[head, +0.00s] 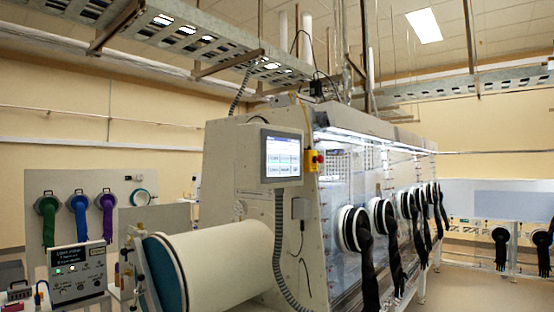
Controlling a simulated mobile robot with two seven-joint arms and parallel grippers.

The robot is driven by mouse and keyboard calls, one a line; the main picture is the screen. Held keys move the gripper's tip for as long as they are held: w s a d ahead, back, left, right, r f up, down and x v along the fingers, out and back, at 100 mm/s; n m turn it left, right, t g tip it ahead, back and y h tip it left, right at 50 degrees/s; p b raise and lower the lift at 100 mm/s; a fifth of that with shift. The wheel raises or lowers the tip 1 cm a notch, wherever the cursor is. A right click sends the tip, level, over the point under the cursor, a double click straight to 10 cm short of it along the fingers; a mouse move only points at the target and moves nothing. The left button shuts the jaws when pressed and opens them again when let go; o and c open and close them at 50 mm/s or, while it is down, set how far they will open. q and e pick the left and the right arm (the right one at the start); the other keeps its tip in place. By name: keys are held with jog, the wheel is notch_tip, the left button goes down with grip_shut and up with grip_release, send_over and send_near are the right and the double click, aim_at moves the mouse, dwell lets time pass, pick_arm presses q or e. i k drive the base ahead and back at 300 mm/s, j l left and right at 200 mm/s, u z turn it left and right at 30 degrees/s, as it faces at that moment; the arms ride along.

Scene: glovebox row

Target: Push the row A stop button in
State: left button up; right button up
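A small red stop button (320,158) sits on a yellow box (311,161) on the end of the long glovebox, just right of the touch screen (282,156). It is small in the head view, and I cannot tell whether it is in or out. No row label can be read near it. Neither of my grippers shows in this view.
A large cream cylinder (222,262) juts from the glovebox end towards the lower left. Black gloves hang from round ports (352,228) along the right side. A control box (77,272) stands at lower left. Open floor (480,290) lies at lower right.

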aim_at(320, 158)
jog(key=i+l+u, duration=0.5)
jog(key=i+l, duration=0.2)
jog(key=i, duration=0.25)
jog(key=i+l+u, duration=0.45)
jog(key=i+l, duration=0.4)
jog(key=l, duration=0.25)
